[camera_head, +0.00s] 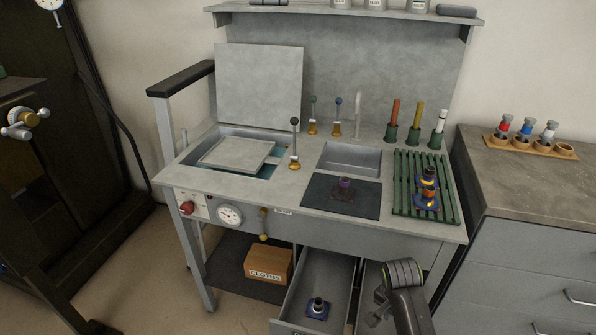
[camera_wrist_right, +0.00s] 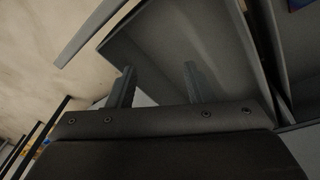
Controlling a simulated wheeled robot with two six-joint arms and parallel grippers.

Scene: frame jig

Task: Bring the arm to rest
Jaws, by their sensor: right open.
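My right arm (camera_head: 406,290) comes in at the bottom of the head view, in front of the bench's open drawers. Its gripper (camera_head: 377,307) is low beside the drawer fronts and partly cut off by my own wrist. In the right wrist view the gripper (camera_wrist_right: 157,85) shows two fingers well apart with nothing between them. Grey drawer panels (camera_wrist_right: 185,40) lie beyond the fingertips. I cannot tell how close they are. My left gripper is not in view.
An open drawer (camera_head: 338,275) holds a part with a blue base (camera_head: 318,308). The grey workbench (camera_head: 300,205) carries a dark mat (camera_head: 320,198), a green slatted rack (camera_head: 405,185) and upright levers. A cloths box (camera_head: 268,264) sits below. A grey cabinet (camera_head: 540,240) stands at right.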

